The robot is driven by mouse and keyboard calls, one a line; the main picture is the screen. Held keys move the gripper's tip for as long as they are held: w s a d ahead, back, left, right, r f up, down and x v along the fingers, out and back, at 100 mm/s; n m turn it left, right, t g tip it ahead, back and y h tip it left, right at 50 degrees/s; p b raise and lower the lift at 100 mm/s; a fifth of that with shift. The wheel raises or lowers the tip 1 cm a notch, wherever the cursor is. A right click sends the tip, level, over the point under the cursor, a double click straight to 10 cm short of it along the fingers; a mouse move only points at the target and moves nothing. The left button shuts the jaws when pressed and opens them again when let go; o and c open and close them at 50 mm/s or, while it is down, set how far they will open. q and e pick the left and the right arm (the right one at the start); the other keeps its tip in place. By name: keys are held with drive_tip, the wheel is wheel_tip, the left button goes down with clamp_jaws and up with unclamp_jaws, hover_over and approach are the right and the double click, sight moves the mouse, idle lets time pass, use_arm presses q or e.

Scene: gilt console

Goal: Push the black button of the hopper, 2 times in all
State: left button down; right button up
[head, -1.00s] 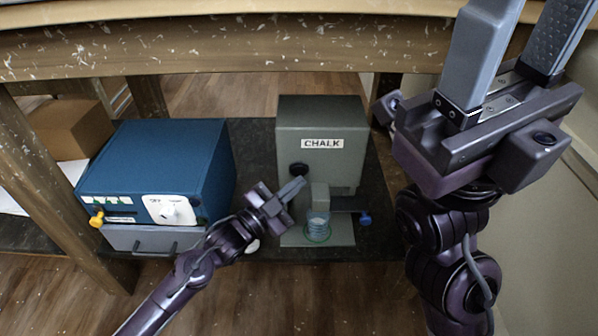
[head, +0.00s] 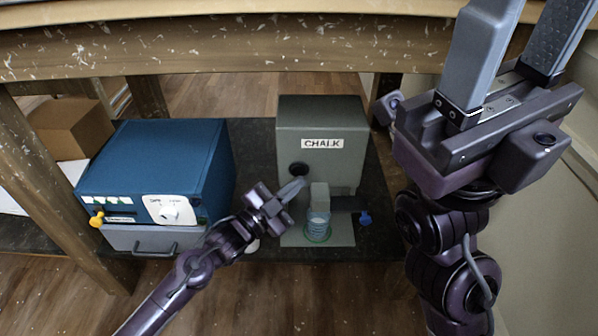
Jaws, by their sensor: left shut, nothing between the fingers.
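The hopper (head: 321,116) is a grey-green box labelled CHALK on the dark lower shelf. Its round black button (head: 299,169) is on the front face, below and left of the label. My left gripper (head: 303,182) is shut and empty, its fingertips just below and in front of the button. Whether they touch the hopper's front cannot be told, but the button's face shows clear of them. A clear cup (head: 318,227) with a green base ring stands under the spout (head: 320,194). My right gripper (head: 522,22) is open and empty, high at the right, far from the hopper.
A blue machine (head: 160,160) with a white dial, yellow knob and drawer stands left of the hopper. A blue-tipped lever (head: 364,218) sticks out right of the spout. The tabletop edge (head: 230,45) crosses above. A cardboard box (head: 72,128) is at far left.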

use_arm(q)
drive_tip(key=shift+w, duration=0.15)
drive_tip(key=shift+w, duration=0.25)
drive_tip(key=shift+w, duration=0.4)
idle(0.8)
drive_tip(key=shift+s, duration=0.1)
drive_tip(key=shift+s+p, duration=0.6)
drive_tip(key=shift+s, duration=0.15)
